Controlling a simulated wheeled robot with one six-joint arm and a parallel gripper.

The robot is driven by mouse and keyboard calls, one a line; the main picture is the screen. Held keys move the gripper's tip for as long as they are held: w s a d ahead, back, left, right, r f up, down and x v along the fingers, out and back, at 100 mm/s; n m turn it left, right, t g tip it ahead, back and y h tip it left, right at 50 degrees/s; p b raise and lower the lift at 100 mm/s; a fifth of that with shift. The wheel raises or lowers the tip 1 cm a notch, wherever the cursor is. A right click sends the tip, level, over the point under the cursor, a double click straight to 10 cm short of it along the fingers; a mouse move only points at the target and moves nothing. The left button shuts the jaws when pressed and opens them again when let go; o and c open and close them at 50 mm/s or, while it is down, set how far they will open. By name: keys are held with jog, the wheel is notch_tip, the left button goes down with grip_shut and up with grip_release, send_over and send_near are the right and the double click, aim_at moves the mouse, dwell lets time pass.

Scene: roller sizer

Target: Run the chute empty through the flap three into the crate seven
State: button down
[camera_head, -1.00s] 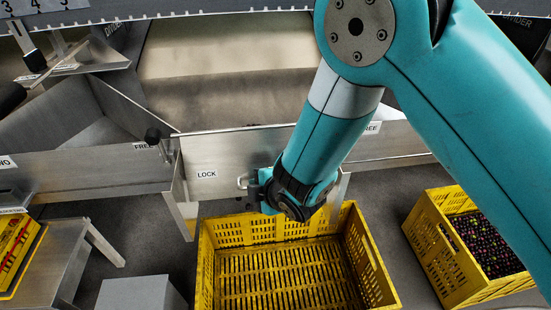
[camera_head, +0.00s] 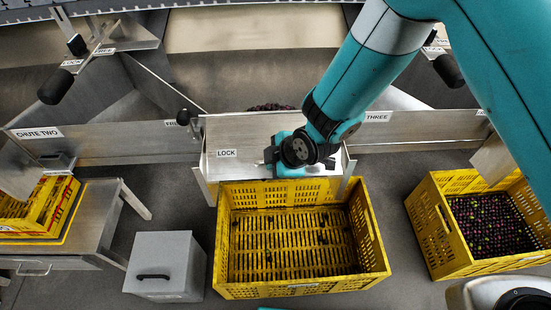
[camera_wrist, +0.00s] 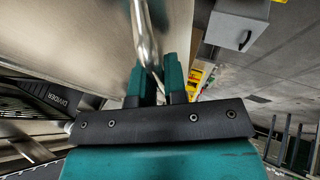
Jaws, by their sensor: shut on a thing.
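The flap, a metal plate marked LOCK (camera_head: 240,132), stands at the mouth of the chute whose sign ends in THREE (camera_head: 377,116). My gripper (camera_head: 280,158) is at its front. In the wrist view my gripper (camera_wrist: 156,70) is shut on a bent metal bar, the flap handle (camera_wrist: 146,38). Dark fruit (camera_head: 270,107) shows just behind the flap's top edge. A yellow crate (camera_head: 300,291) stands directly below, with a few dark fruits scattered on its slatted floor. No number is readable on it. My arm hides the flap's right part.
Another yellow crate (camera_head: 433,235), with many dark fruits, stands at the right. A grey box (camera_head: 165,255) with a black handle is left of the middle crate. A metal table (camera_head: 100,225) with a yellow crate (camera_head: 72,190) is at far left, below CHUTE TWO (camera_head: 40,133).

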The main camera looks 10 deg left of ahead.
dwell(0.3)
jog(key=c, duration=1.2)
grip_release()
jog(key=p+v, duration=0.1)
jog(key=v, duration=1.6)
jog(key=shift+s+d+r+p, duration=0.1)
jog(key=shift+s+r+p, duration=0.1)
jog(key=shift+p, duration=0.15)
jog(key=s+d+r+m+g+h+p, duration=0.1)
jog(key=s+d+r+m+g, duration=0.1)
jog(key=s+d+r+m, duration=0.5)
jog(key=s+d+r+m+g, duration=0.2)
jog(key=s+d+r+m, duration=0.4)
jog(key=r, duration=0.4)
jog(key=shift+m, duration=0.4)
jog(key=r+p, duration=0.3)
jog(key=p, duration=0.1)
jog(key=a+r+p, duration=0.1)
jog(key=r+p, duration=0.2)
jog(key=r, duration=0.1)
jog(key=r+p, duration=0.4)
jog(key=shift+w+a+r+p, duration=0.1)
jog(key=shift+w+a+p, duration=0.05)
jog(key=shift+w+p, duration=0.2)
